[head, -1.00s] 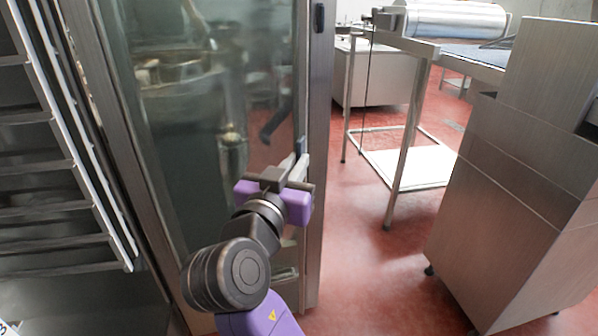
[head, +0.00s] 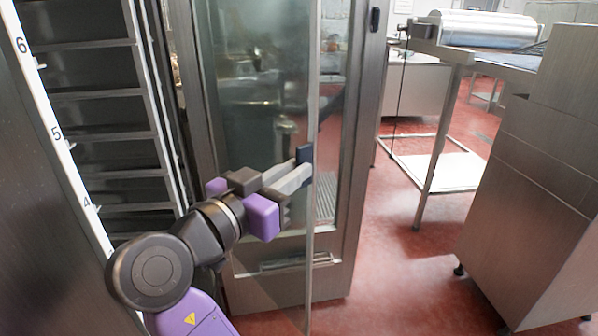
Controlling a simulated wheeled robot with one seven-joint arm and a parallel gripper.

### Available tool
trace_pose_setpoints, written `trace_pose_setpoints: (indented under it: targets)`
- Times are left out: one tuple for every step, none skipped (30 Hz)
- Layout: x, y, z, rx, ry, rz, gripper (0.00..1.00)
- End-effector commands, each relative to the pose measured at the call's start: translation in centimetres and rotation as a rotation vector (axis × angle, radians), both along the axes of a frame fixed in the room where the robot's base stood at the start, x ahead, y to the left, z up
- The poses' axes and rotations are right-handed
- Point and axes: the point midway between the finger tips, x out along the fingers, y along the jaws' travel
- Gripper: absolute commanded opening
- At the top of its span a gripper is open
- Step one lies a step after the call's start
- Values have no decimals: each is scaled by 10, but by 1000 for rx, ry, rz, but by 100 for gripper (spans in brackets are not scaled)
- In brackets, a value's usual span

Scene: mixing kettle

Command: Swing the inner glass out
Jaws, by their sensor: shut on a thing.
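The inner glass (head: 262,110) is a tall clear pane in front of the metal-framed door. Its free edge stands away from the right side of the door frame (head: 357,150), with a gap between them. My gripper (head: 303,172) is shut on the edge of the inner glass, at about the middle of its visible height. The dark fingertips sit at that edge. The contact on the far side of the pane is partly hidden.
A rack with several shelves (head: 95,120) stands at the left. At the right are a steel cabinet (head: 530,200) and a table (head: 440,95) carrying a metal roll (head: 485,28). Red floor (head: 400,270) is clear between door and cabinet.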

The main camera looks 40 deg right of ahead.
Motion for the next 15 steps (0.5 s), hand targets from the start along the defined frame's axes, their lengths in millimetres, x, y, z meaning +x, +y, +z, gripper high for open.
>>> trace_pose_setpoints:
  targets:
    - [8, 5, 1, -7, 2, 29, 0]
    - [8, 5, 1, -7, 3, 29, 0]
    - [8, 6, 1, -7, 3, 29, 0]
    - [8, 6, 1, -7, 3, 29, 0]
    - [8, 6, 1, -7, 3, 29, 0]
    - [8, 6, 1, -7, 3, 30, 0]
    - [8, 6, 1, -7, 3, 30, 0]
    - [8, 6, 1, -7, 3, 30, 0]
    - [8, 6, 1, -7, 3, 30, 17]
    - [8, 6, 2, -7, 3, 30, 22]
    - [8, 6, 2, -7, 3, 29, 28]
    - [8, 5, 2, -7, 3, 28, 31]
    - [7, 5, 1, -7, 3, 27, 31]
    - [7, 5, 1, -6, 3, 26, 31]
    - [7, 4, 1, -6, 3, 24, 31]
